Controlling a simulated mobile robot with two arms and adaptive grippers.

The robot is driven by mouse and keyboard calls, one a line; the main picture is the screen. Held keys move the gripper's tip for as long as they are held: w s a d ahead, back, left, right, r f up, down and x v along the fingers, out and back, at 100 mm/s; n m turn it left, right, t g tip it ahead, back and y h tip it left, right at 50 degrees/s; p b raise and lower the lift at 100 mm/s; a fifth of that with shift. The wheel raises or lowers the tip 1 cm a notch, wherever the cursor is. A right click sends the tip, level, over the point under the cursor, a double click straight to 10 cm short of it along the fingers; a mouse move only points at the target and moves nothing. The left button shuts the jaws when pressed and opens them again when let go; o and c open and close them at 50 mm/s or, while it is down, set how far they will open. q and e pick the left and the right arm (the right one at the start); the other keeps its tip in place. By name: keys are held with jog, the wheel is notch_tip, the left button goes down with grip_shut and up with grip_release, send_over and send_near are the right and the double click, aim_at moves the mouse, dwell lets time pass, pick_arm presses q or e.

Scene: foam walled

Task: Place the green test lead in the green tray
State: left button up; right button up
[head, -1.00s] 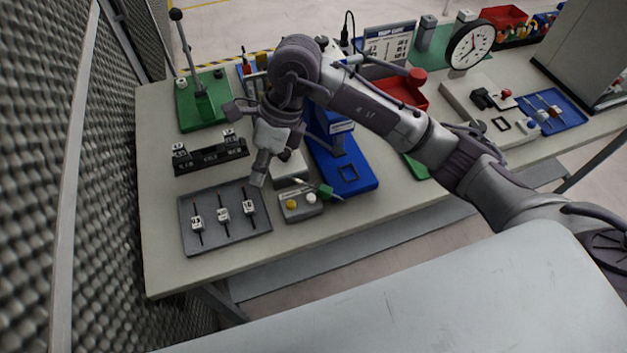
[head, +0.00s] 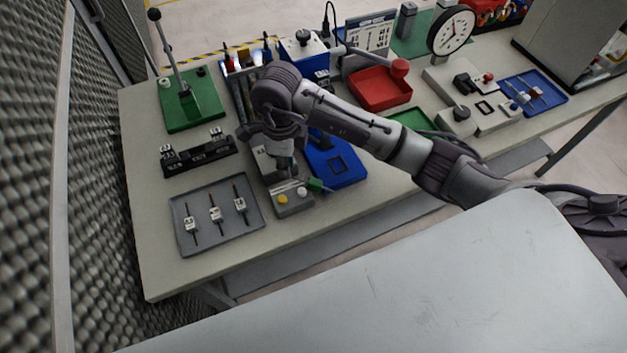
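The green test lead (head: 316,184) lies at the right edge of a small grey box with a yellow and a white button (head: 291,202). Only its green end shows clearly. The green tray (head: 414,119) is to the right, in front of the red tray, and is partly hidden by my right arm. My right gripper (head: 286,172) points down just above the back of the button box, a little left of the green lead. Its fingers are too small and dark to tell whether they are open or shut. My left gripper is out of view.
A grey tray with several small fuses (head: 250,224) lies left of the button box. A blue stand (head: 345,178) is close on the right. A red bin (head: 380,92) stands behind the green tray. A green-based lever press (head: 205,112) is at the back left.

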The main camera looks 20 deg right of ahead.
aim_at(310, 183)
notch_tip(310, 183, down, 4)
jog(key=shift+s+r+p, duration=0.1)
jog(key=shift+r+p, duration=0.05)
jog(key=shift+p, duration=0.7)
jog(key=shift+f, duration=0.5)
grip_shut()
jog(key=shift+r, duration=0.1)
